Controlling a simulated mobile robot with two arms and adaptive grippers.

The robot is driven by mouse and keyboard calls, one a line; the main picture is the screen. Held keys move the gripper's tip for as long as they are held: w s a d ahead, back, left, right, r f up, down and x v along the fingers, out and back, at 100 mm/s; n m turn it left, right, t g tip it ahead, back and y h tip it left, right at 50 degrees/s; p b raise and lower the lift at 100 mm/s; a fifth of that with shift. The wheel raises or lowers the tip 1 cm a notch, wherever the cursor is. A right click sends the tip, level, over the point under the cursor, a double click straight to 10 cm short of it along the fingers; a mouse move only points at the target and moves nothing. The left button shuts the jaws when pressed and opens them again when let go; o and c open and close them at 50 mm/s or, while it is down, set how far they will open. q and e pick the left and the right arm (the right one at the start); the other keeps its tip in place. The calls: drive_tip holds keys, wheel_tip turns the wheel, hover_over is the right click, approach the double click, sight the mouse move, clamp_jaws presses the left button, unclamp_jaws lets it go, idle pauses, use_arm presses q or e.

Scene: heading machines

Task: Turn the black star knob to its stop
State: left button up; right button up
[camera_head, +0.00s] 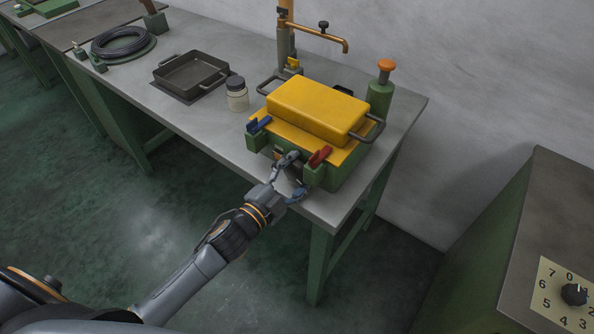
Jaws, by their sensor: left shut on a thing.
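My left gripper (294,177) reaches up from below to the front face of the green machine (345,172) with the yellow top. Its fingers are closed around a small dark part there, the black star knob (293,171). The knob is mostly hidden by the fingers, so its turn angle cannot be read. A blue lever (259,125) is to the upper left of the gripper and a red lever (320,156) is close to its right. My right gripper is not in view.
A yellow block with dark handles (318,107) lies on the machine. A jar (237,95), black tray (190,74) and coiled hose (122,43) are farther left. A numbered dial (574,293) is at lower right.

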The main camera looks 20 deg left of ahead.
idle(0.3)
use_arm(q)
drive_tip(key=o, duration=1.2)
drive_tip(key=shift+c, duration=0.2)
drive_tip(key=shift+s, duration=0.1)
drive_tip(key=v, duration=0.7)
drive_tip(key=shift+s, duration=0.4)
drive_tip(key=shift+a, duration=0.2)
